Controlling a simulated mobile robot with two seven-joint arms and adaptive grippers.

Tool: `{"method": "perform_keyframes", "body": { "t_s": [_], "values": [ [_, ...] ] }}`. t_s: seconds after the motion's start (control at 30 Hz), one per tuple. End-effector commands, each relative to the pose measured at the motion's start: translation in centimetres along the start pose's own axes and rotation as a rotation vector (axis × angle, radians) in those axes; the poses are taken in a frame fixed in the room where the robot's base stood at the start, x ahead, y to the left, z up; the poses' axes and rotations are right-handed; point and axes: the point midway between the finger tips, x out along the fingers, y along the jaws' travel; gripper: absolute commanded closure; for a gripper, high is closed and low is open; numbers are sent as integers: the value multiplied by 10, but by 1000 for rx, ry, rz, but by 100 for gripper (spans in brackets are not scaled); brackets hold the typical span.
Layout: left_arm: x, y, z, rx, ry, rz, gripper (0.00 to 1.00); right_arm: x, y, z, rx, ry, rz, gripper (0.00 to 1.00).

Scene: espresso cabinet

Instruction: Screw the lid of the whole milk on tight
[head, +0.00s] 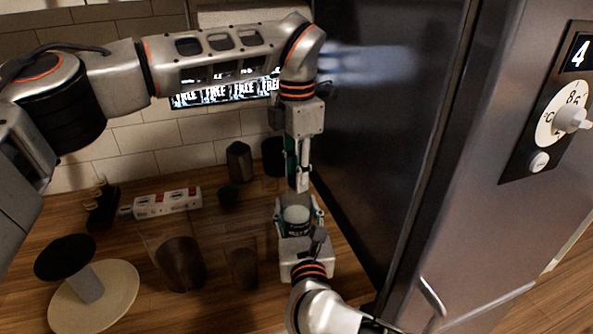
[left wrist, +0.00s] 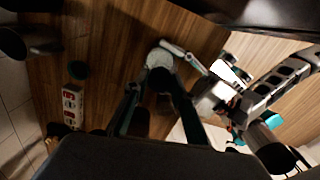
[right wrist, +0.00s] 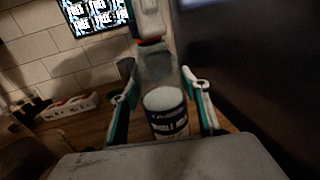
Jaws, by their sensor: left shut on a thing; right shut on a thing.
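The whole milk (right wrist: 170,122) is a dark-labelled cylinder with a round white top, upright between the fingers of my right gripper (head: 299,212). It also shows in the head view (head: 297,228). My right gripper is shut on its sides. My left gripper (head: 299,186) points down from above, close over the milk. In the left wrist view a pale round lid (left wrist: 159,58) shows at its fingertips, and it is shut on it. The dim pictures do not show clearly whether the lid touches the milk's rim.
A tall dark fridge (head: 385,120) stands close on the right. On the wooden counter (head: 215,315) are a power strip (head: 167,203), clear tumblers (head: 180,265), a round pale stand (head: 115,300) and small dark containers (head: 239,162). A lit screen (head: 225,93) is behind my left arm.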

Motion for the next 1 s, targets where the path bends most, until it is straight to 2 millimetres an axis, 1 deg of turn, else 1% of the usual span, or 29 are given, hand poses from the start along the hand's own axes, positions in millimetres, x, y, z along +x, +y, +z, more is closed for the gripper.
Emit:
{"method": "perform_keyframes", "body": {
  "t_s": [0.23, 0.27, 0.3, 0.37, 0.43, 0.57, 1.0],
  "values": [
    [5, 0, 0, -1, 0, -1, 89, 0, 0, 0, 0, 0, -1, 94],
    [4, 0, 0, 0, 0, 0, 89, 0, 0, 0, 0, 0, -1, 100],
    [4, 0, 0, 5, 0, 0, 89, 0, 0, 0, 0, 0, -1, 100],
    [4, 0, 0, 31, 0, 0, 89, 0, 0, 0, 0, 0, -1, 100],
    [4, 1, 0, 98, 0, 3, 89, 0, 0, 0, 0, 0, -1, 100],
    [4, 1, 0, 315, 0, 2, 89, 0, 0, 0, 0, 0, -1, 100],
    [5, 1, 0, 1131, -2, 0, 89, 0, 0, 0, 0, 0, -1, 100]
  ]
}}
